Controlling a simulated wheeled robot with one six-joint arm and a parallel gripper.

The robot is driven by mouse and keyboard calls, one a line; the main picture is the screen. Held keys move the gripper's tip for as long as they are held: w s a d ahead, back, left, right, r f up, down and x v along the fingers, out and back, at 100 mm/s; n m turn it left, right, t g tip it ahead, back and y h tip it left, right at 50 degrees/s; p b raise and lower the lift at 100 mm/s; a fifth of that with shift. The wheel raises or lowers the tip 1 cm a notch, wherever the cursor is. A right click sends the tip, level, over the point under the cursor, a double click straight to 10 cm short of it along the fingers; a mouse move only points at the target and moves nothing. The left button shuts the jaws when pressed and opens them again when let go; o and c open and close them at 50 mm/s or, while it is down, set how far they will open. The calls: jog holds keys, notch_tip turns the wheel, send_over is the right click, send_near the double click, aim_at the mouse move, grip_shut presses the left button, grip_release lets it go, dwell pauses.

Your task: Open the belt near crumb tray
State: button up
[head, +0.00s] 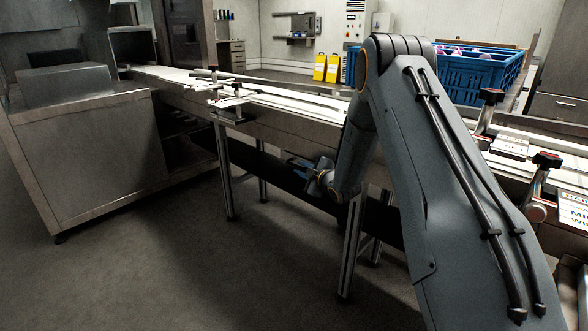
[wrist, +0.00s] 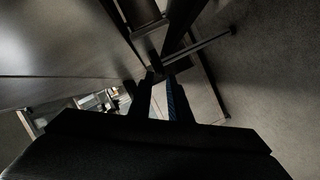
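The conveyor's white belt (head: 290,100) runs along the top of a long metal frame, from the back left to the right. Under it, a long dark tray-like strip (head: 262,168) hangs between the legs; I cannot tell whether it is the crumb tray. My gripper (head: 297,163) is low beside the conveyor, below belt height and near this strip. My arm hides part of the conveyor in the head view. No latch or handle for the belt is clearly visible.
A blue crate (head: 486,76) with purple items stands behind the conveyor at right. Clamps with dark red-edged knobs (head: 547,160) rise at its right. A steel cabinet (head: 95,165) stands at left. Conveyor legs (head: 351,245) stand near my gripper. The floor (head: 190,270) in front is clear.

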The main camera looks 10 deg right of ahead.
aim_at(296, 166)
jog(key=shift+b+x, duration=0.4)
jog(key=shift+x, duration=2.35)
jog(key=shift+s, duration=0.1)
grip_shut()
jog(key=shift+a, duration=0.15)
